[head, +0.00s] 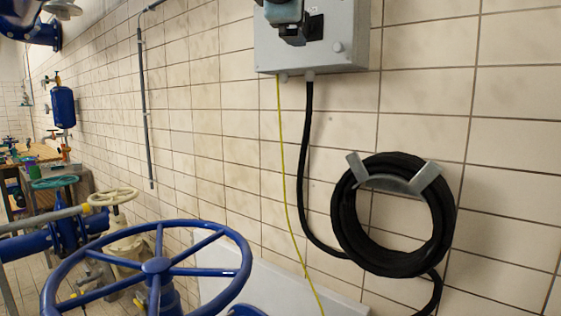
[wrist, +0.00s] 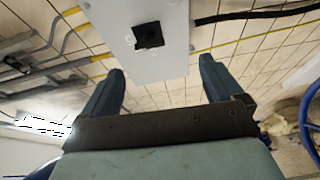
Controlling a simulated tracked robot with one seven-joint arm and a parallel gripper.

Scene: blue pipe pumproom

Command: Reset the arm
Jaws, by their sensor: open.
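My gripper (wrist: 162,65) is open in the wrist view, with its two dark blue fingers wide apart and nothing between them. Beyond the fingertips is a light grey wall box (wrist: 165,50) with a black square switch (wrist: 149,36) on its face. The fingers appear apart from the box. In the head view the same grey box (head: 345,50) is on the tiled wall at the top, with the switch (head: 314,27) on its front. A teal and dark part of my arm covers some of the box there, and the upper arm is out of view.
A coiled black hose (head: 345,215) hangs on a grey wall bracket (head: 385,180) at the right. A yellow-green cable (head: 282,150) runs down from the box. A large blue handwheel (head: 157,265) fills the lower left. Blue pipes and valves (head: 70,225) stand further left.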

